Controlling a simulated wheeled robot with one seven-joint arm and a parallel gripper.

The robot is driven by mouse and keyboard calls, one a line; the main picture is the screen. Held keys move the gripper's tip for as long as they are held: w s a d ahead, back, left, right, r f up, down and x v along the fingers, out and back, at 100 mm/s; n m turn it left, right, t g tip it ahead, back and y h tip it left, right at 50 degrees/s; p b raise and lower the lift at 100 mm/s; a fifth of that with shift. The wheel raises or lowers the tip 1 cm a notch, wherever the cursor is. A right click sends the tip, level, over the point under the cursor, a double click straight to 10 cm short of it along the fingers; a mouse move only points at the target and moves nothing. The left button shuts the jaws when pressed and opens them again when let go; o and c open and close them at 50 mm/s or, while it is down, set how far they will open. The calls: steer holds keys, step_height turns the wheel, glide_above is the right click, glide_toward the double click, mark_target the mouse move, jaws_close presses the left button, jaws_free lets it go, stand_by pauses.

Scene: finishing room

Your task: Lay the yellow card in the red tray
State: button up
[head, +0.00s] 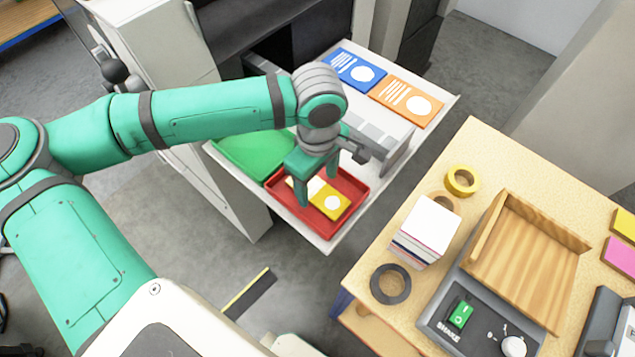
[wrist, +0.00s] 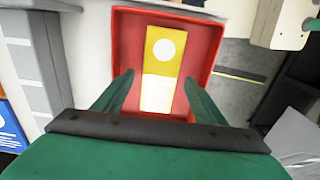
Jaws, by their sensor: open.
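The yellow card (head: 331,203) lies inside the red tray (head: 327,231), in the open drawer. It has a white disc and a pale printed end. In the wrist view the yellow card (wrist: 161,63) lies lengthwise in the red tray (wrist: 203,45), inside its walls. My gripper (head: 317,190) is over the tray, its two green fingers apart. In the wrist view my gripper (wrist: 158,90) is open, with a finger on each side of the card and a gap to both.
The drawer (head: 436,120) also holds a green tray (head: 247,150), a blue card (head: 355,70), an orange card (head: 407,101) and grey dividers. A bench (head: 592,203) to the right bears a wooden tray machine (head: 525,250), tape rolls and a card stack (head: 424,228).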

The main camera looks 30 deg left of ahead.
mark_target(317, 192)
step_height(317, 192, up, 11)
stand_by(0.4)
stand_by(0.5)
